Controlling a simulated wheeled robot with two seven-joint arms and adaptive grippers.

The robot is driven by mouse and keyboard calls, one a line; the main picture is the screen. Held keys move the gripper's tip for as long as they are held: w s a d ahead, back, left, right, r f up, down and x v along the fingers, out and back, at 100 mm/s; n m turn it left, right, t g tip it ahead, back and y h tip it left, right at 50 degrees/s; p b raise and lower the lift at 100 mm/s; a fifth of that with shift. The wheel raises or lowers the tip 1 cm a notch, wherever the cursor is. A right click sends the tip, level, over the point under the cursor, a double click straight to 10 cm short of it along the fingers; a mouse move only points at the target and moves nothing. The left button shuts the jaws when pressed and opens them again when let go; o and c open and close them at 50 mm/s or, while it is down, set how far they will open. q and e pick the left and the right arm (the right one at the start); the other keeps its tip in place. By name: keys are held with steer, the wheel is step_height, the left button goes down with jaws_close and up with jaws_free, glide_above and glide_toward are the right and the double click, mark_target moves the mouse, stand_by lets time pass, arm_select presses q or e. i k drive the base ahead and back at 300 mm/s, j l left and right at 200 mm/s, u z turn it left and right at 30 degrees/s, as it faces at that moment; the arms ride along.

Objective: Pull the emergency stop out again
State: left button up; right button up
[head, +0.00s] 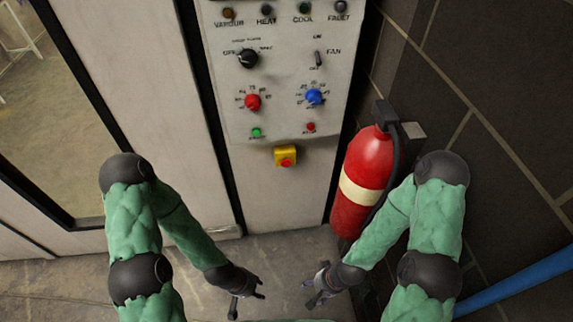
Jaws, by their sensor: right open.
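The emergency stop is a red button on a small yellow box (287,156), mounted below the control panel on the pale cabinet front. Whether the button is pressed in or out cannot be told at this size. My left gripper (247,299) is below and left of the yellow box, with its fingers apart and nothing between them. My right gripper (313,287) is below and slightly right of the box, also open and empty. Both grippers are well apart from the button, and nothing hides it.
The control panel (279,118) above carries a black selector, a toggle switch, red and blue knobs, and green and red buttons. A red fire extinguisher (370,165) stands right of the panel, close to my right arm. A dark tiled wall (500,80) is at right. The cabinet front around the box is clear.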

mark_target(285, 163)
steer(key=k+j, duration=0.1)
steer(key=i+j, duration=0.15)
steer(key=j, duration=0.25)
steer(key=i+j, duration=0.1)
steer(key=j, duration=0.3)
steer(key=i+j+u, duration=0.1)
steer(key=j, duration=0.3)
steer(key=i+j, duration=0.15)
steer(key=j, duration=0.25)
